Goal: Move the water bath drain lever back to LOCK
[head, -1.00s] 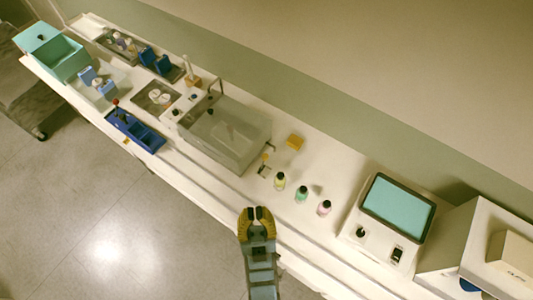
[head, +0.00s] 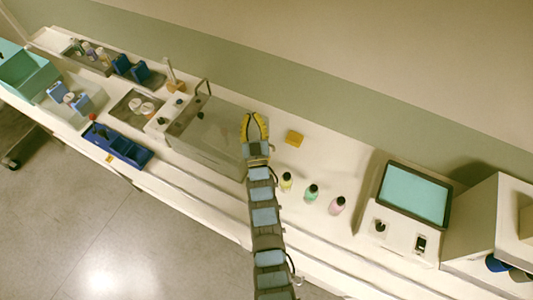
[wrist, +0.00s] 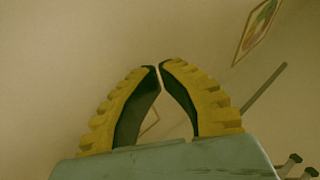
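The water bath (head: 212,140) is a grey, glass-like tank on the bench, left of my gripper in the head view. My gripper (head: 255,114) is raised over the bench at the bath's right end. In the wrist view, its yellow ribbed fingers (wrist: 159,65) curve inward. Their tips nearly meet with only a thin gap, and nothing is held between them. The drain lever cannot be made out now; my gripper and arm cover the bath's right end, where small fittings showed earlier. Whether the gripper touches anything there cannot be told.
A yellow block (head: 295,137) lies right of my gripper. Yellow (head: 287,182), green (head: 311,192) and pink (head: 337,205) bottles stand right of my arm. A screen device (head: 413,194) is farther right. A blue rack (head: 120,146) is at left. The wrist view faces mostly bare wall.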

